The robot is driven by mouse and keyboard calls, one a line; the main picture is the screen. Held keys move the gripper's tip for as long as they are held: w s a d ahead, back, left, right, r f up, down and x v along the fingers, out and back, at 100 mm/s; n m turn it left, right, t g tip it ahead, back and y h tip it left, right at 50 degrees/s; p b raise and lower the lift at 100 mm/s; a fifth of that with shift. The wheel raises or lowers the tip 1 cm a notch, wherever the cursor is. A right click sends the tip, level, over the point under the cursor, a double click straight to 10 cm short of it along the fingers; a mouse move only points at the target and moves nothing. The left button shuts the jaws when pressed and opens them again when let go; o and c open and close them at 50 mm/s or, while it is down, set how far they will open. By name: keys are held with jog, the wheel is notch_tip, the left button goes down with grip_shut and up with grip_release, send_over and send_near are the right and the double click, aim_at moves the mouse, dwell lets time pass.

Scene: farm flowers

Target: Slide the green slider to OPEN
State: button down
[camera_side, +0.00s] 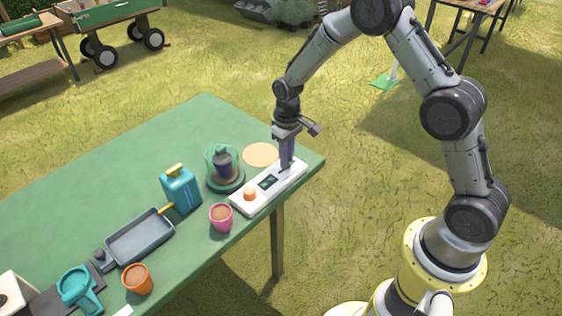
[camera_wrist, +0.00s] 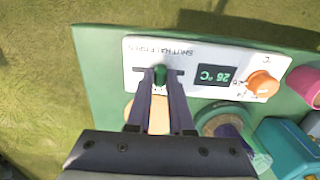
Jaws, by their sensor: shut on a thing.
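The white control panel (camera_side: 240,204) lies near the right corner of the green table. The green slider (camera_wrist: 160,75) sits on its slot in the wrist view, near the slot's middle. My gripper (camera_wrist: 160,82) points down over the panel with its two purple fingers on either side of the slider, shut on it. In the side view my gripper (camera_side: 286,164) is at the panel's far right end and hides the slider.
The panel also has an orange knob (camera_side: 250,194) and a dark display (camera_side: 268,182). A glass cloche (camera_side: 223,166), a tan disc (camera_side: 261,155), a pink pot (camera_side: 221,217) and a blue can (camera_side: 181,190) stand close by. The table edge is just right of the panel.

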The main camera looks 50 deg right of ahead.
aim_at(295, 161)
jog(key=shift+d, duration=1.8)
jog(key=c, duration=0.8)
grip_release()
jog(key=shift+r, duration=0.1)
notch_tip(295, 161, up, 14)
